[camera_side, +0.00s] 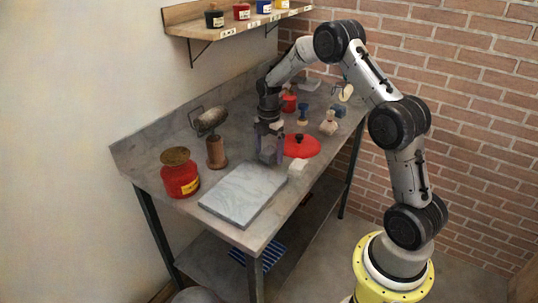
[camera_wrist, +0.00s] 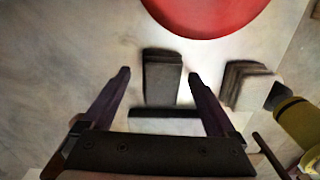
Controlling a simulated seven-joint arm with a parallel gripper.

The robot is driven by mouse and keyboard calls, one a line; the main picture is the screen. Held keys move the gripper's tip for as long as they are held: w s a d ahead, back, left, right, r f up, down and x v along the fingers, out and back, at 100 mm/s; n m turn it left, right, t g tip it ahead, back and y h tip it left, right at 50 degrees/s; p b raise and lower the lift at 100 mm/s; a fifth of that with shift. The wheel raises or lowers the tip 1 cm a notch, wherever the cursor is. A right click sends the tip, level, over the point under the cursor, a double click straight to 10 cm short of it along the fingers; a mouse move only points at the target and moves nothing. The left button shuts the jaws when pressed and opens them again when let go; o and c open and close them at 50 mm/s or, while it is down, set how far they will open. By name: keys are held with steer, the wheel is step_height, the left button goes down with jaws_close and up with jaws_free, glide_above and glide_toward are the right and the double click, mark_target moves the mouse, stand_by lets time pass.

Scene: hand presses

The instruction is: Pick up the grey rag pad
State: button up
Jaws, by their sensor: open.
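The grey rag pad (camera_wrist: 161,77) is a small dark folded stack on the table. In the wrist view it lies between the fingertips of my gripper (camera_wrist: 158,73), with a gap on each side. My gripper is open and points down; it also shows in the side view (camera_side: 268,158), low over the table beside the red disc. There the fingers largely hide the grey pad. A similar whitish pad (camera_wrist: 248,86) lies just right of the right finger; it also shows in the side view (camera_side: 298,167).
A round red disc (camera_side: 302,146) lies behind the pads. A pale slab (camera_side: 243,193) lies in front of my gripper. A red jar (camera_side: 180,180), a brown cylinder (camera_side: 215,153) and a roller (camera_side: 211,120) stand left. Small handled tools (camera_side: 328,123) stand beyond the disc.

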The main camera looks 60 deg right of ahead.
mark_target(269, 149)
steer(key=c, duration=1.4)
steer(key=shift+c, duration=0.2)
steer(key=shift+r, duration=0.5)
step_height(269, 149, up, 2)
steer(key=shift+r, duration=0.1)
steer(key=s+a+r, duration=0.2)
steer(key=s+r, duration=0.3)
steer(key=s, duration=0.1)
steer(key=s+a+r, duration=0.3)
steer(key=s+r, duration=0.1)
steer(key=s, duration=0.3)
steer(key=shift+a+r, duration=0.25)
steer(key=shift+r, duration=0.15)
